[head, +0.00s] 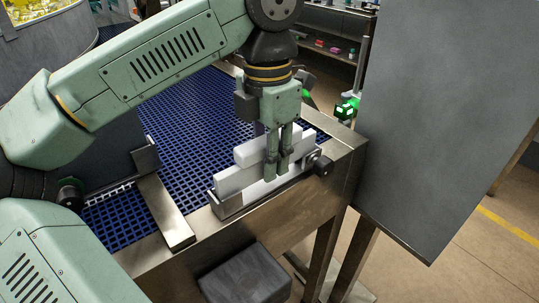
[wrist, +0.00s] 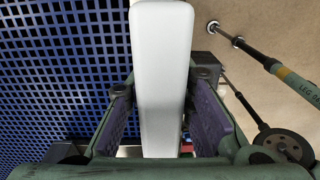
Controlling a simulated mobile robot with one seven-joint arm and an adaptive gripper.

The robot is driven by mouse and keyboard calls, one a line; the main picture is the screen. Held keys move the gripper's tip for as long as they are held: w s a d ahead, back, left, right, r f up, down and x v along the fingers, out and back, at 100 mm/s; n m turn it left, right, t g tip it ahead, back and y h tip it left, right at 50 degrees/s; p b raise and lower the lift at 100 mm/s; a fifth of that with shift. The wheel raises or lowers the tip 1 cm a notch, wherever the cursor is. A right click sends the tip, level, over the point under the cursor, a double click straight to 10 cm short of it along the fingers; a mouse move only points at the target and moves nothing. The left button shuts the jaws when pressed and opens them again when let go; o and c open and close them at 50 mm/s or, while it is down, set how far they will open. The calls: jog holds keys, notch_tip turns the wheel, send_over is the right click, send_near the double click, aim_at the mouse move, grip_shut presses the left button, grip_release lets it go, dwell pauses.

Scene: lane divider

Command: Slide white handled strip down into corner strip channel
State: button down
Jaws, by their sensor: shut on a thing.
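The white handled strip (head: 235,182) is at the table's front edge in the head view, long and level, with a raised handle part on top. My gripper (head: 277,172) points down and is shut on the handle. In the wrist view the strip's white top (wrist: 162,55) runs between the two purple-padded fingers (wrist: 162,112). The metal corner strip channel (head: 226,208) lies along the table edge, and the white strip's lower edge is at or inside it. How deep it sits is hidden by the channel wall and my fingers.
A black knob (head: 323,167) stands at the channel's right end. A blue mesh belt (head: 190,115) lies behind, with a metal bracket (head: 165,212) to the left. A large grey panel (head: 450,110) rises close on the right. A dark box (head: 245,277) is below the edge.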

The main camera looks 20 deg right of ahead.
jog(key=shift+f+b, duration=0.85)
jog(key=shift+f, duration=0.4)
jog(key=c, duration=1.3)
grip_release()
jog(key=shift+r, duration=0.1)
jog(key=r, duration=1.1)
jog(key=shift+w+r, duration=0.2)
jog(key=shift+r, duration=0.2)
